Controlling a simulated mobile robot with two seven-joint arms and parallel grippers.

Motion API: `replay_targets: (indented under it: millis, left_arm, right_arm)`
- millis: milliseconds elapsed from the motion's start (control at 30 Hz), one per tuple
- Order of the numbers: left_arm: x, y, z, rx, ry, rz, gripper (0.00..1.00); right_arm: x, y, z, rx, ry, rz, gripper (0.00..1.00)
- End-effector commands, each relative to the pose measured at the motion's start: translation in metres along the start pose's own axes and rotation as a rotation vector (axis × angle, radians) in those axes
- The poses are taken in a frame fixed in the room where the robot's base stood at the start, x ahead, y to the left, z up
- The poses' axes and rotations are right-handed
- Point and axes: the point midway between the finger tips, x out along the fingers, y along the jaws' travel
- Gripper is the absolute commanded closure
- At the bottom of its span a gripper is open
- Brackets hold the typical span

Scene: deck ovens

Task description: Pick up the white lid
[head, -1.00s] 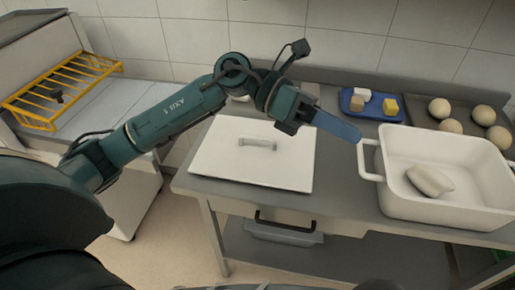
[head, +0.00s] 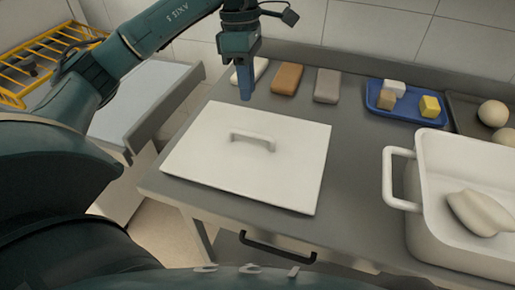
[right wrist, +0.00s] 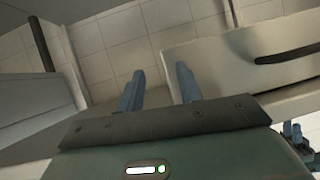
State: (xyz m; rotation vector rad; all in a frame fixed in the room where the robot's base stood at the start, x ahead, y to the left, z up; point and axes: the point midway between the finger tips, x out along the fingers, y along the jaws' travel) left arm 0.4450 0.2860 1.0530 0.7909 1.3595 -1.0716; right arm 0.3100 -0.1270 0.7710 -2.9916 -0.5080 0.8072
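The white lid (head: 205,155) is a flat square plate with a raised handle (head: 252,139), lying on the grey counter in the head view. My left gripper (head: 246,92) points down just beyond the lid's far edge, behind the handle and apart from it. Its fingers overlap in this view, so their opening is hidden. My right gripper shows only in the right wrist view (right wrist: 158,92); its two blue fingers stand apart with nothing between them.
A white tub (head: 402,230) with a pale lump (head: 480,212) inside stands to the right. A yellow rack (head: 40,52) is at left.

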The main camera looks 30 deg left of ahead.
Motion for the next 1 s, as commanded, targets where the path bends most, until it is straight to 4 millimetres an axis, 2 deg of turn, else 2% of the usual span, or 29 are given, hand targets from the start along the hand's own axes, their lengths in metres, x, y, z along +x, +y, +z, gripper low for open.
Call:
replay_targets:
  millis: [100,300,567,800,1000]
  left_arm:
    - [0.026,-0.001,0.000,0.001,0.000,-0.006,0.78]
    - [0.058,-0.001,0.000,0.001,0.000,-0.005,0.78]
    - [0.077,-0.001,0.000,0.000,-0.001,-0.003,0.78]
    - [0.112,0.000,0.000,0.001,-0.001,-0.004,0.78]
    - [0.123,0.001,0.000,0.001,-0.002,-0.001,0.78]
  right_arm:
    - [0.003,0.000,0.005,0.012,0.004,-0.004,0.64]
    - [0.004,-0.001,0.006,0.025,0.010,-0.006,0.64]
    - [0.003,0.000,0.004,0.026,0.011,-0.005,0.64]
    - [0.001,0.000,0.001,0.020,0.010,-0.002,0.64]
    - [0.002,0.000,0.004,0.018,0.003,-0.002,0.64]
